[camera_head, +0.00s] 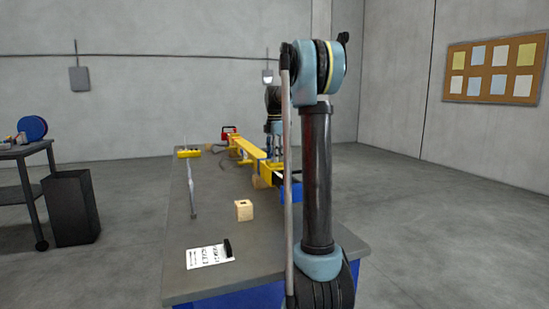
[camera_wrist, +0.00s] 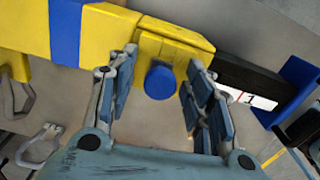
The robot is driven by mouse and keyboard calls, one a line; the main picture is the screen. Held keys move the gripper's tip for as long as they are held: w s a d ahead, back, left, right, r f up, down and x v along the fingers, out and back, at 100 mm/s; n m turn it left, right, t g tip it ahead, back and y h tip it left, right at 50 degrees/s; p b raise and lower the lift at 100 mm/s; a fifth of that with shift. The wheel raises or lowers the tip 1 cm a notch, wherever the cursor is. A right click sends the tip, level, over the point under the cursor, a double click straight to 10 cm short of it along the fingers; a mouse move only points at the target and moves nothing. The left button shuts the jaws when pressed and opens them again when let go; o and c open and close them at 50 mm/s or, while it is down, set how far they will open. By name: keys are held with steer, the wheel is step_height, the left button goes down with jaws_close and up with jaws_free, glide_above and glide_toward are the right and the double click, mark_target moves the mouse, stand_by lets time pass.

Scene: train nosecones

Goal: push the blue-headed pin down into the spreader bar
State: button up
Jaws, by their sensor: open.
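The yellow spreader bar (camera_wrist: 110,33) runs across the top of the wrist view, with a blue band on its left part and a dark bar extending from its right end. The round blue head of the pin (camera_wrist: 160,82) shows at the yellow end block; its shank is hidden, so its depth cannot be told. My gripper (camera_wrist: 162,60) is open, one finger on each side of the blue head, with visible gaps.
The table (camera_head: 205,275) carries a wooden block with a hole (camera_head: 244,210), a paper sheet (camera_head: 206,257) with a black object, a grey rod (camera_head: 192,190) and a yellow block (camera_head: 188,153). Metal shackles (camera_wrist: 40,145) lie left in the wrist view. A dark bin (camera_head: 72,207) stands left.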

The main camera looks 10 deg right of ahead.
step_height(320, 180, up, 12)
stand_by(0.6)
steer(key=shift+f, duration=0.1)
